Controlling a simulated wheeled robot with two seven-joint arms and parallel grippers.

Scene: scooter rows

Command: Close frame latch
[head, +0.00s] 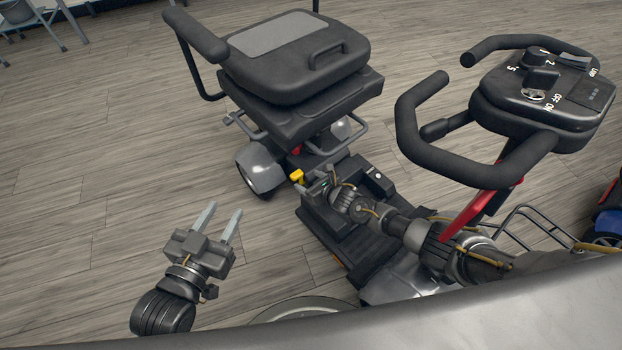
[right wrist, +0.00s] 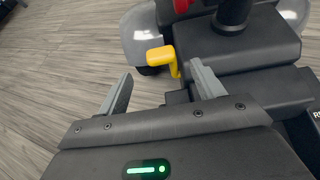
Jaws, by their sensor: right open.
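A yellow lever (head: 297,176), likely the frame latch, sticks out low on the scooter, under the seat and near the rear wheel. In the right wrist view the yellow lever (right wrist: 160,56) shows ahead of the fingertips, nearer the right finger. My right gripper (head: 322,178) reaches over the scooter's deck, close to the lever. In its own view the right gripper (right wrist: 162,84) is open, with nothing between its fingers; I cannot tell whether it touches the lever. My left gripper (head: 221,220) is open and empty above the floor, left of the scooter.
The black seat (head: 295,55) overhangs the area behind the lever. The handlebar and control panel (head: 545,90) rise at the right, over my right arm. A rear wheel (head: 260,172) stands beside the lever. The wooden floor (head: 100,150) at left is clear.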

